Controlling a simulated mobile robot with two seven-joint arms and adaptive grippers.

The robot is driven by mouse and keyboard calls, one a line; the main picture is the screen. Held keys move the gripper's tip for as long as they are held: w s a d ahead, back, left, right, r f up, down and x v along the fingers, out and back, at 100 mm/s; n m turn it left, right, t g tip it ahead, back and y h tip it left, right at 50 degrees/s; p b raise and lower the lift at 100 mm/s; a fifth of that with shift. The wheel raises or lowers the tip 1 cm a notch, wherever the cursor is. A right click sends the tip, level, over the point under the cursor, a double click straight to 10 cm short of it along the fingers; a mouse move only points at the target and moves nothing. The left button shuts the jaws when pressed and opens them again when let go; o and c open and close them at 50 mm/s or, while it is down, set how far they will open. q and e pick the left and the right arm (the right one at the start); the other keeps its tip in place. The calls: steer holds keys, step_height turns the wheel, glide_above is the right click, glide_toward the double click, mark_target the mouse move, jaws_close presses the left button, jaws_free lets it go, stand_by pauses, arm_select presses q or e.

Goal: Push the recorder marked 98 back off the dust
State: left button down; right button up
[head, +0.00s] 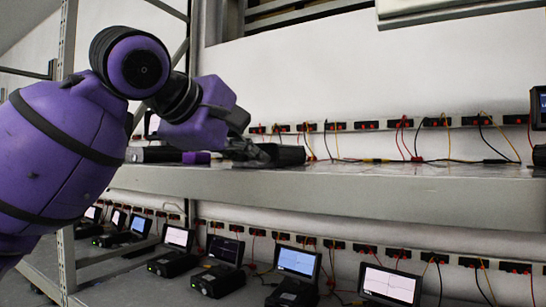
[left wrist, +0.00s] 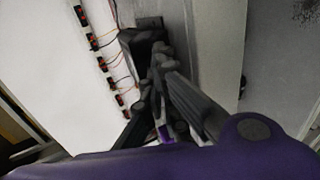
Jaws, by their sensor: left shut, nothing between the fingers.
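My left gripper (head: 256,153) is shut and empty, low over the upper shelf (head: 330,190). A black box-shaped device (head: 287,155), perhaps the recorder, is right beside its fingertips at the back of the shelf. In the left wrist view the fingers (left wrist: 160,62) reach to the dark device (left wrist: 140,42); I cannot tell whether they touch. No number 98 is readable on it. A dark speckled patch (left wrist: 306,10), possibly dust, shows at the top right of the left wrist view. My right gripper is out of view.
A row of sockets with red and black leads (head: 405,124) runs along the wall behind the shelf. A grey device (head: 150,154) and a purple piece (head: 196,158) lie left of the gripper. Several recorders with screens (head: 297,262) stand on the lower shelf. A screen (head: 540,107) is at the right edge.

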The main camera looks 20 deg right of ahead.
arm_select(q)
steer(key=shift+d, duration=0.1)
steer(key=shift+w+d, duration=1.3)
steer(key=shift+d, duration=0.35)
steer(key=shift+w+d, duration=1.25)
steer(key=shift+d, duration=0.35)
steer(key=shift+w+d, duration=1.3)
steer(key=shift+d, duration=0.35)
steer(key=shift+a+f+v, duration=0.1)
steer(key=shift+f+v, duration=0.1)
steer(key=shift+v, duration=1)
steer(key=shift+a+f+v, duration=0.1)
steer(key=shift+f+v, duration=0.15)
steer(key=shift+v, duration=0.95)
steer(key=shift+a+f+v, duration=0.1)
steer(key=shift+f+v, duration=0.1)
steer(key=shift+v, duration=1)
steer(key=shift+s+d, duration=0.1)
